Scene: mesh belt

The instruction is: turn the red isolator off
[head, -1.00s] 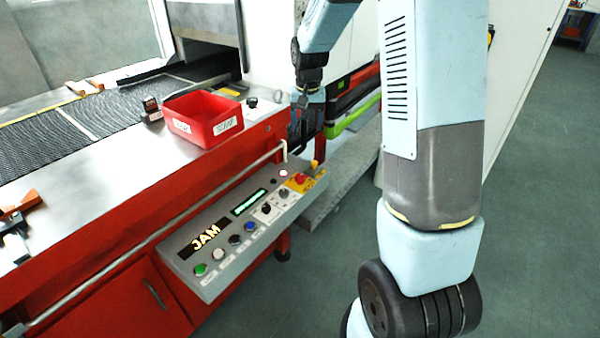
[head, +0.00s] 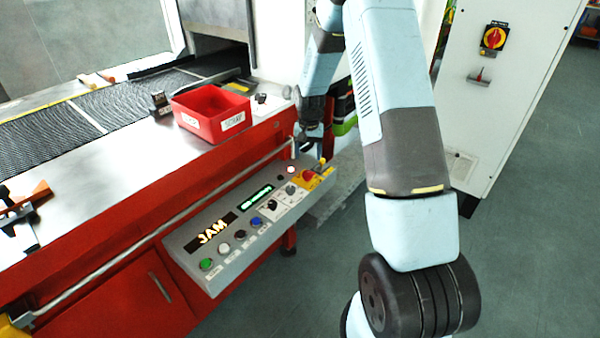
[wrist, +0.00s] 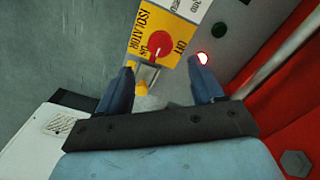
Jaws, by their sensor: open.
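The red isolator knob (wrist: 161,44) sits on a yellow plate (wrist: 138,60) lettered ISOLATOR, ON and OFF in the wrist view. A pale mark on the knob lies on the side by ON. In the head view the red isolator (head: 307,176) is at the far right end of the grey control panel (head: 181,241). My gripper (wrist: 166,80) is open and empty, its fingers apart just short of the knob, with the knob ahead between them. In the head view my gripper (head: 307,148) hangs above that panel end; its fingertips are small and dark.
A metal loop (wrist: 150,72) with a yellow part shows between my fingers, near the knob. A lit lamp (wrist: 203,58) is by the right finger. A red bin (head: 205,125) stands on the belt frame.

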